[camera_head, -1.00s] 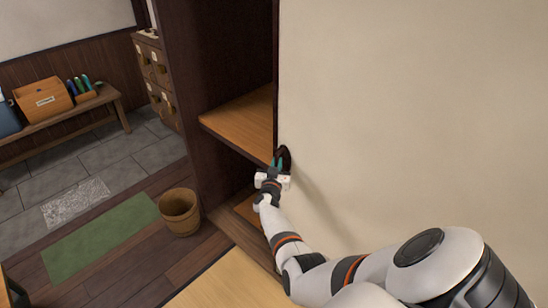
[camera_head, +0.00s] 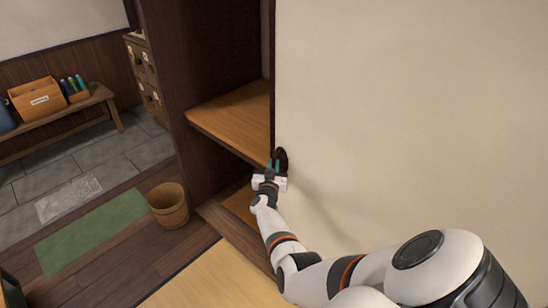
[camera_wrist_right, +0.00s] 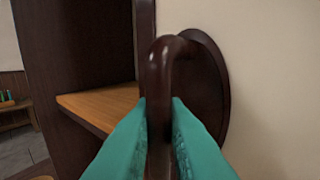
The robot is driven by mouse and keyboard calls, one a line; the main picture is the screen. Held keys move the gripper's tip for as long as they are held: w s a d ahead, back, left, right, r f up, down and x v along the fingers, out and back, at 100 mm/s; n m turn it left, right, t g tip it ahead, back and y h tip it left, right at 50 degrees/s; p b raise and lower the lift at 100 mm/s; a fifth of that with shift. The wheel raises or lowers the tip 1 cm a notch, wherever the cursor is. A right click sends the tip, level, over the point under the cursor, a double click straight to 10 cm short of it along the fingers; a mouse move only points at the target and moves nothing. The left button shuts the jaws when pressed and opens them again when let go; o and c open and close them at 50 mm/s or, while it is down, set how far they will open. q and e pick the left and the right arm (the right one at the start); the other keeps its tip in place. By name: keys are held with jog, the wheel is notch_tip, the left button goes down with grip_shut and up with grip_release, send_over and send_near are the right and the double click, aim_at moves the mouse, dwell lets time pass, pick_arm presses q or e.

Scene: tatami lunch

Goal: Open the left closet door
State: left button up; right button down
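The left closet door (camera_head: 400,110) is a large cream panel with a dark edge strip. Its dark brown handle (camera_head: 281,158) is an upright loop on a round plate; it shows large in the right wrist view (camera_wrist_right: 160,75). My right gripper (camera_head: 273,166) has its teal fingers on both sides of the loop, pressed against it, in the right wrist view (camera_wrist_right: 160,112). The door stands partly open: left of its edge the closet interior shows, with a wooden shelf (camera_head: 230,115). My left gripper is not in view.
A dark closet post (camera_head: 180,80) bounds the opening on the left. A wooden bucket (camera_head: 168,207) stands on the floor near it, beside a green mat (camera_head: 90,232). A bench (camera_head: 107,97) with boxes is farther back. Tatami (camera_head: 200,278) lies in front.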

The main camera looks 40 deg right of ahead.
jog(key=c, duration=1.5)
grip_release()
jog(key=p+v, duration=0.7)
jog(key=v, duration=0.5)
jog(key=shift+p, duration=0.3)
jog(key=shift+d, duration=0.1)
